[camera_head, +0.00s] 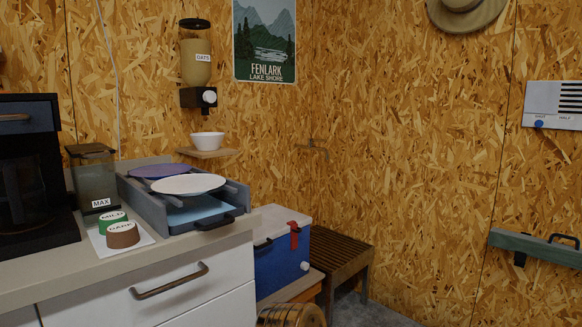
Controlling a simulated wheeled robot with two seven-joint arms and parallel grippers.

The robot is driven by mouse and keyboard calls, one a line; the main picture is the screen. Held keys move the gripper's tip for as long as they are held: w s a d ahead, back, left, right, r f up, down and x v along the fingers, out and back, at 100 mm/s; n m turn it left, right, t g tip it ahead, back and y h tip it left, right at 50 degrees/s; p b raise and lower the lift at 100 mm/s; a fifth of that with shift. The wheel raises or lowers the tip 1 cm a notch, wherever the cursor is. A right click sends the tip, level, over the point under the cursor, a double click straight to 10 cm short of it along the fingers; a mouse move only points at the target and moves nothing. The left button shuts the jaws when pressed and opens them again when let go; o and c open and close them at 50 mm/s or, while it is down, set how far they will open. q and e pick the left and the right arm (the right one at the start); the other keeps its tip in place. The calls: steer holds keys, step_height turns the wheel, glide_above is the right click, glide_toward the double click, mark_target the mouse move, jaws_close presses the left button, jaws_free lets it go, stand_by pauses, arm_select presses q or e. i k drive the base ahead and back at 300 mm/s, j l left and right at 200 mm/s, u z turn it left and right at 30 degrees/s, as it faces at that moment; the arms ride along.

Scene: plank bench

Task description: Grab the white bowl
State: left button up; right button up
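The white bowl (207,141) sits upright on a small wooden shelf (214,153) fixed to the chipboard wall. It is directly below the oats dispenser (196,62), with a gap between the dispenser's outlet and the bowl's rim. Its inside is mostly hidden from this angle. Neither of my grippers shows in the head view.
A grey counter (60,268) stands in front of the shelf. On it, a grey tray unit (150,206) holds a white plate (188,184) and a purple plate (160,171). A coffee machine (30,170) is left. A blue cooler (280,262) and slatted bench (343,258) stand right.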

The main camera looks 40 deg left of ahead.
mark_target(206, 141)
steer(key=i+u, duration=0.3)
steer(key=i, duration=0.15)
steer(key=i+l+u, duration=0.3)
steer(key=i, duration=0.15)
steer(key=i+l+u, duration=0.25)
steer(key=i, duration=0.2)
